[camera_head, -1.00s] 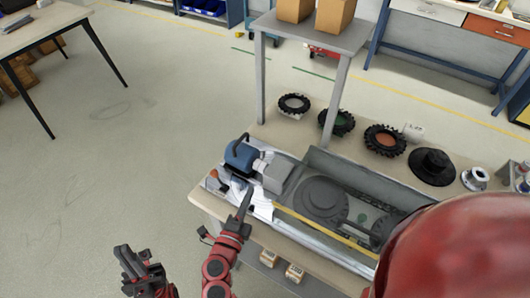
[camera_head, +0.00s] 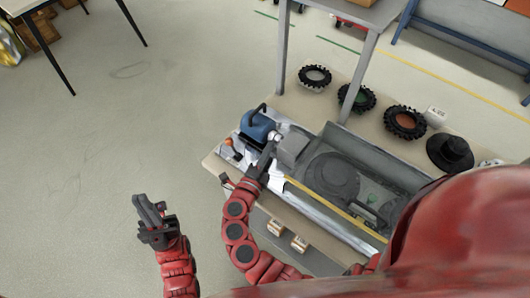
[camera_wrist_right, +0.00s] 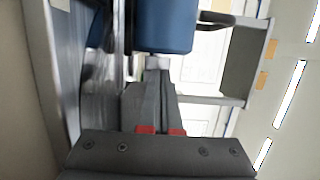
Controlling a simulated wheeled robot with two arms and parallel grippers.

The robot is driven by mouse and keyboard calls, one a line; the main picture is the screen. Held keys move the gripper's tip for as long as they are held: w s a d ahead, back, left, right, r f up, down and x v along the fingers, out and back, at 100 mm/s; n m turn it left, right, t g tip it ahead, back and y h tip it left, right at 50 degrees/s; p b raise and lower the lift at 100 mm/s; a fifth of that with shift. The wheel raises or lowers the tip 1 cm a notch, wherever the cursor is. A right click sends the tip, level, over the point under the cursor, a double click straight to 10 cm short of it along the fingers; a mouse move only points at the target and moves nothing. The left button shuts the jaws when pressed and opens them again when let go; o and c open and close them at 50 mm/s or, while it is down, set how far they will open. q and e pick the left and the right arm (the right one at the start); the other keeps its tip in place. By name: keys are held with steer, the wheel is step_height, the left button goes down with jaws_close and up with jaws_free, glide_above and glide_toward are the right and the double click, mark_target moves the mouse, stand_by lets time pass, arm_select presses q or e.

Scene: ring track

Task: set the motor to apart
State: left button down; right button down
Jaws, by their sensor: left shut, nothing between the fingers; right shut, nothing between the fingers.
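The blue motor (camera_head: 258,126) sits at the left end of the bench-top machine, with a pale coupling piece (camera_head: 276,136) on its right side. A grey box (camera_head: 292,148) stands right of it. My right gripper (camera_head: 268,152) is shut and empty, its tips by the gap between motor and grey box. In the right wrist view the motor (camera_wrist_right: 165,26) is just beyond my shut fingers (camera_wrist_right: 152,88), with a short light shaft at their tips; contact cannot be told. My left gripper (camera_head: 150,212) is shut and empty over open floor, far left of the bench.
A grey machine housing with a round cover (camera_head: 332,176) fills the bench to the right. A grey raised shelf (camera_head: 360,12) rises at the back. An orange-topped lever (camera_head: 229,142) is left of the motor.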

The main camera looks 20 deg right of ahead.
mark_target(267, 132)
steer(key=p+x, duration=0.1)
steer(key=x, duration=0.4)
steer(key=shift+d, duration=0.1)
steer(key=shift+w+f+b, duration=0.3)
steer(key=shift+w+b, duration=0.05)
steer(key=shift+b, duration=0.05)
steer(key=shift+w+a+b, duration=0.3)
steer(key=shift+w+a, duration=0.05)
steer(key=shift+a, duration=0.15)
steer(key=shift+w+a+r, duration=0.3)
steer(key=shift+w+a, duration=0.2)
steer(key=shift+w, duration=0.1)
